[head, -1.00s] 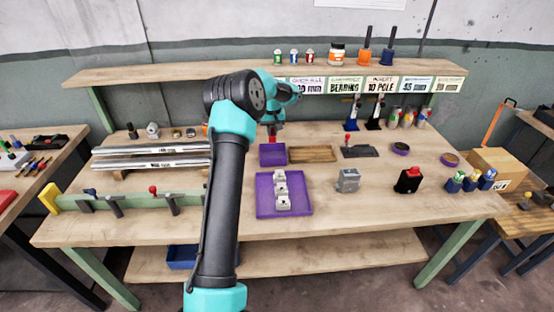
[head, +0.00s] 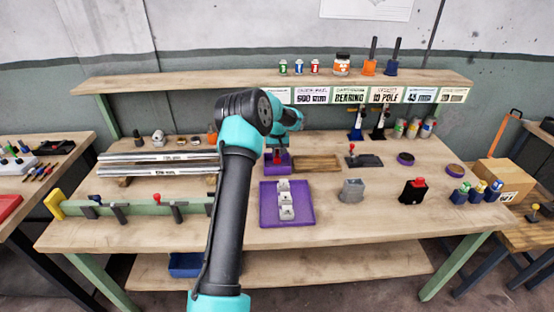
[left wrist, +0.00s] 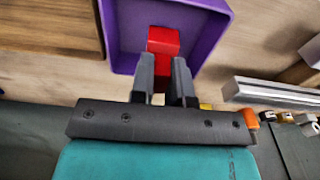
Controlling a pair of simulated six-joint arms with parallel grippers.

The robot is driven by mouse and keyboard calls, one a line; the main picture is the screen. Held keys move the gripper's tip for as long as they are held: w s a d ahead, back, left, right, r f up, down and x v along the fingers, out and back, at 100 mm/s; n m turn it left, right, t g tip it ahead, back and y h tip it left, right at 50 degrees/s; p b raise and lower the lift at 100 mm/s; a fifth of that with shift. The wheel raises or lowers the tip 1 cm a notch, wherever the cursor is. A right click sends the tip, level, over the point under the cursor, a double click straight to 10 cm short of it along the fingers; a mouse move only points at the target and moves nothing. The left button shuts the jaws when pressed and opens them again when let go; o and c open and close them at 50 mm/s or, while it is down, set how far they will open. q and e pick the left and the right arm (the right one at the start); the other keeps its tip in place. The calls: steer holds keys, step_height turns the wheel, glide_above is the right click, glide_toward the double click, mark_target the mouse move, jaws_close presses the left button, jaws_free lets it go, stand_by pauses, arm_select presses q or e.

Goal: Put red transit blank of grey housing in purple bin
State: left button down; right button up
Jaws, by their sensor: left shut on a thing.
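My left gripper (left wrist: 163,75) is shut on the red transit blank (left wrist: 163,41). It holds the blank at the small purple bin (left wrist: 215,32), with the blank showing within the bin's walls in the left wrist view. In the head view the gripper (head: 278,149) is small and partly hidden by my arm, just above the bin (head: 284,169). I cannot tell whether the blank touches the bin's floor. The grey housing (head: 352,191) stands on the bench to the right, with no red part showing on it. My right gripper is not in view.
A larger purple tray (head: 303,217) with several white parts lies in front of the bin. A wooden tray (head: 317,163) sits right beside the bin. A black housing with a red top (head: 413,192) stands further right. A shelf (head: 210,79) runs above the bench's back.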

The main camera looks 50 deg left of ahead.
mark_target(277, 156)
arm_select(q)
steer(key=shift+f, duration=1.8)
steer(key=shift+f, duration=0.1)
steer(key=c, duration=1.1)
jaws_free()
steer(key=r, duration=1.2)
steer(key=shift+s+d+r, duration=0.1)
steer(key=shift+s+d, duration=0.1)
steer(key=shift+d, duration=0.1)
